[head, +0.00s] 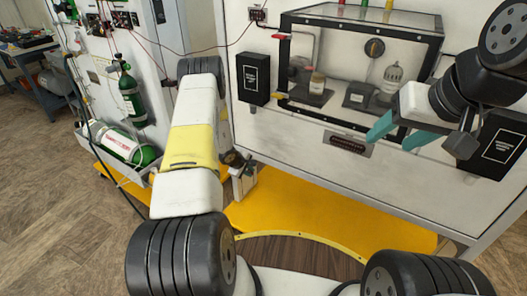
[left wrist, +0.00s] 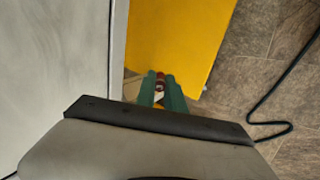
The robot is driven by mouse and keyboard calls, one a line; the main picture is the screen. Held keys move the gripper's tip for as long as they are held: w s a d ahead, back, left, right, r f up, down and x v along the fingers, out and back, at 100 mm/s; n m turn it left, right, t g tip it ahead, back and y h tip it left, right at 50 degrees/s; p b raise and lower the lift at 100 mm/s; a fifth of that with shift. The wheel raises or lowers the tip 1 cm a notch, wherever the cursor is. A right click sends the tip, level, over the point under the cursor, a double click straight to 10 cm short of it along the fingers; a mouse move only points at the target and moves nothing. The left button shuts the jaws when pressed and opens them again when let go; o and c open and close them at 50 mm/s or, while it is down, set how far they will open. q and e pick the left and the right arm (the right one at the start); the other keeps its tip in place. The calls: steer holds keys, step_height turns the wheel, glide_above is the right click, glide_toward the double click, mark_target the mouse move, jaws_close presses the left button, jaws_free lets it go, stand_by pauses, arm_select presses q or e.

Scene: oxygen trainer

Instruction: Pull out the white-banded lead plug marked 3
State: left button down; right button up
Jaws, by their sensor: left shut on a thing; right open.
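My left gripper (left wrist: 160,92) is shut on a small dark red thing (left wrist: 160,82) in the left wrist view, above the yellow floor area. A white band or the mark 3 cannot be made out on it. In the head view my left arm hides its fingertips. My right gripper (head: 389,141) is open and empty, with teal fingers in front of the glass-fronted case. A socket panel (head: 112,20) with leads stands at the upper left. A red lead (head: 190,52) hangs from it towards a small socket box (head: 257,14) on the white cabinet. Plug numbers are too small to read.
The glass-fronted case (head: 437,48) on the white cabinet holds jars and a dial. Green cylinders (head: 131,95) stand and lie at the left. A black cable (left wrist: 268,104) lies on the floor. The yellow floor area (head: 290,212) is largely clear.

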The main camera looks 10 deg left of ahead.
arm_select(q)
steer(key=shift+w+a+f, duration=0.1)
steer(key=shift+a+f, duration=0.1)
steer(key=shift+f, duration=0.05)
steer(key=c, duration=1.3)
jaws_free()
steer(key=shift+c, duration=0.2)
steer(key=shift+r, duration=0.1)
